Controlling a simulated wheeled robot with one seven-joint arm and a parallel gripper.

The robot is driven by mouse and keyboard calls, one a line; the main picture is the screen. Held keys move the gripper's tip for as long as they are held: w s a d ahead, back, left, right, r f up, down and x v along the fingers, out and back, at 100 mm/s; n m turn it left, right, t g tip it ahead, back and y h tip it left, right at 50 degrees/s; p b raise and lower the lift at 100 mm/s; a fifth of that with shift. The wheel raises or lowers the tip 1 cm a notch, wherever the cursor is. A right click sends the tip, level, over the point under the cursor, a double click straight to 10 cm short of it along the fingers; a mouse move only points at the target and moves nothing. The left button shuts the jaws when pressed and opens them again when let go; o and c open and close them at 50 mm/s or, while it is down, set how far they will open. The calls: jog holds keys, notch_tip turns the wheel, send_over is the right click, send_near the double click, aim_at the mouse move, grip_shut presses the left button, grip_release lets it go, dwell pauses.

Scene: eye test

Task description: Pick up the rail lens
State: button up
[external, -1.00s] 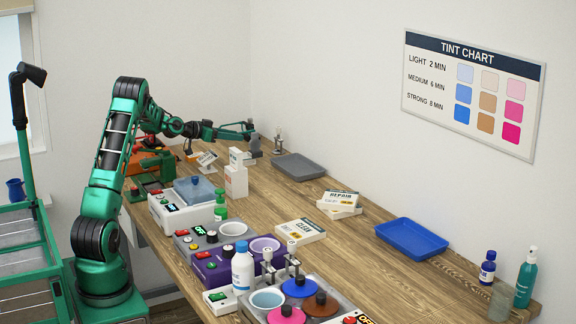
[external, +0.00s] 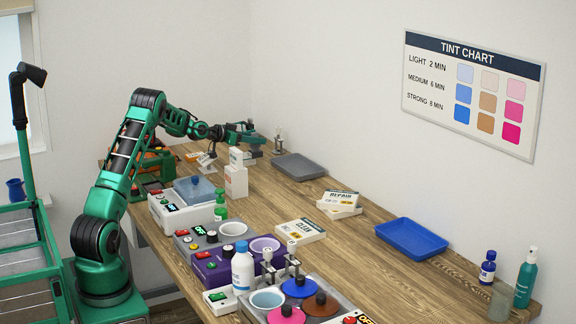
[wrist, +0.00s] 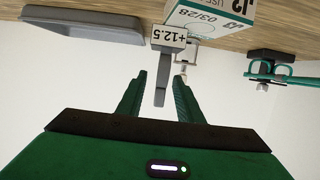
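My gripper (wrist: 158,96) is open at the far end of the bench, with its two green fingers apart. In the external view, the gripper (external: 258,133) is above the bench. I cannot clearly make out the rail lens.
A grey tray (wrist: 80,20) lies beside the block, and is right of my gripper in the external view (external: 299,167). A J2 box (wrist: 212,14) and green frames on a dark stand (wrist: 270,70) are close by.

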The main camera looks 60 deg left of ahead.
grip_shut()
jog(key=shift+r, duration=0.1)
jog(key=shift+r, duration=0.55)
notch_tip(320, 180, up, 2)
jog(key=shift+r, duration=0.25)
jog(key=s+a+r, duration=0.6)
jog(key=s, duration=0.2)
send_over(245, 155)
notch_tip(245, 155, down, 6)
jog(key=shift+d+f, duration=0.15)
jog(key=shift+f, duration=0.75)
jog(key=shift+d+f, duration=0.1)
jog(key=shift+f, duration=0.8)
